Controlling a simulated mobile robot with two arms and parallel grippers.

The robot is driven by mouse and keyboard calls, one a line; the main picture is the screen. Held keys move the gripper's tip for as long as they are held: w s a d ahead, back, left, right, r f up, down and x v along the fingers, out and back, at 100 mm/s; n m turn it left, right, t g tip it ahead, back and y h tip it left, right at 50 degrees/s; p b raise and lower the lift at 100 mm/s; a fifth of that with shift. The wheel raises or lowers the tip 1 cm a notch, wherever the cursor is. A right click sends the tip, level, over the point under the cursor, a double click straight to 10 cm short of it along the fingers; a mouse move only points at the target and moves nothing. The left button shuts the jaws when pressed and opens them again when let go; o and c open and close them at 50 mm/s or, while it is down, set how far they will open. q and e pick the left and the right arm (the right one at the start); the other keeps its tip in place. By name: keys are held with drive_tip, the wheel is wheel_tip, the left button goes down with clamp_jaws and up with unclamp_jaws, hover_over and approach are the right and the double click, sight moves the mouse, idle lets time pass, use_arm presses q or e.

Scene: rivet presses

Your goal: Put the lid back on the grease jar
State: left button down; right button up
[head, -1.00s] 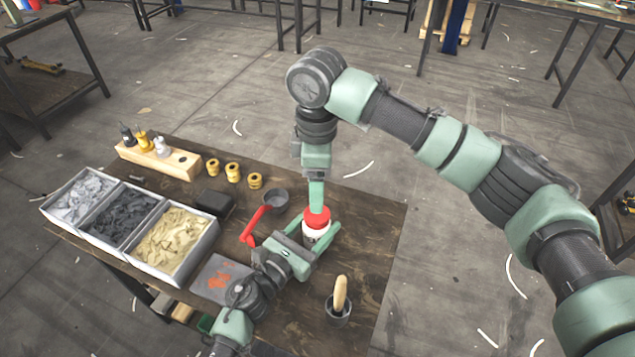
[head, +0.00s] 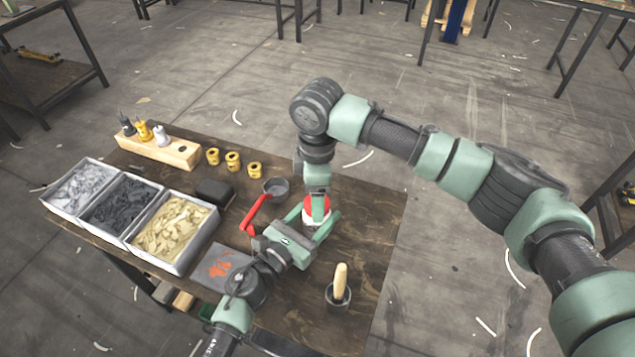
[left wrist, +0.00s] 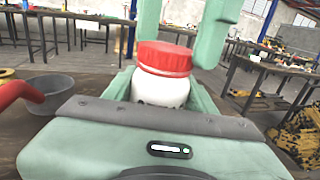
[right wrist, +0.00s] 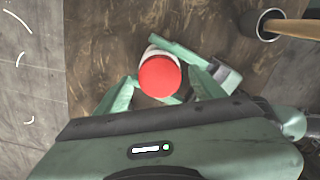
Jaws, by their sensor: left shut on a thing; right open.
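The grease jar (left wrist: 160,91) is white and upright, with the red lid (left wrist: 165,58) on its top. The lid looks about level; whether it is fully seated I cannot tell. My left gripper (head: 314,220) is shut on the jar's sides at table height. My right gripper (right wrist: 160,80) is open above the jar, pointing down. Its fingers stand either side of the red lid, which shows between them in the right wrist view (right wrist: 159,76). They look apart from the lid. In the head view the lid (head: 317,207) is partly hidden by my right gripper.
A red-handled tool (head: 255,214) lies left of the jar, near a grey bowl (head: 276,190). A dark cup (head: 338,298) with a wooden handle stands at the front right. Three filled bins (head: 170,233) line the left. The table (head: 370,215) is clear right of the jar.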

drive_tip(key=shift+f, duration=0.5)
drive_tip(key=c, duration=1.5)
drive_tip(key=m, duration=0.4)
drive_tip(key=shift+s+a, duration=0.1)
drive_tip(key=m, duration=0.4)
drive_tip(key=o, duration=1.6)
